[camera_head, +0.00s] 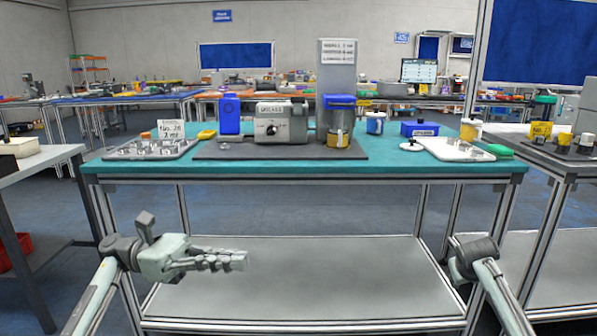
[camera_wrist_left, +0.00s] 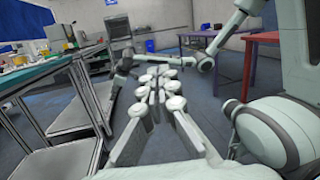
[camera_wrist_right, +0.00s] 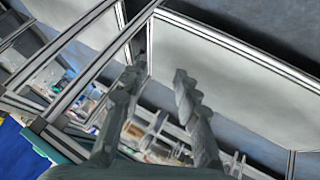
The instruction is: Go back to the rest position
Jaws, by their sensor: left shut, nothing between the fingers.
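My left gripper (camera_head: 240,260) is in front of the teal-topped workbench, below its top. Its fingers point right and are shut with nothing between them. The left wrist view also shows this gripper (camera_wrist_left: 160,78), with its fingers close together. My right arm comes in at the lower right of the head view, and its fingers are hard to make out there. In the right wrist view my right gripper (camera_wrist_right: 157,80) has its two fingers apart, with a clear gap and nothing held between them.
A grey lower shelf (camera_head: 300,285) lies behind the grippers. Side tables stand left and right.

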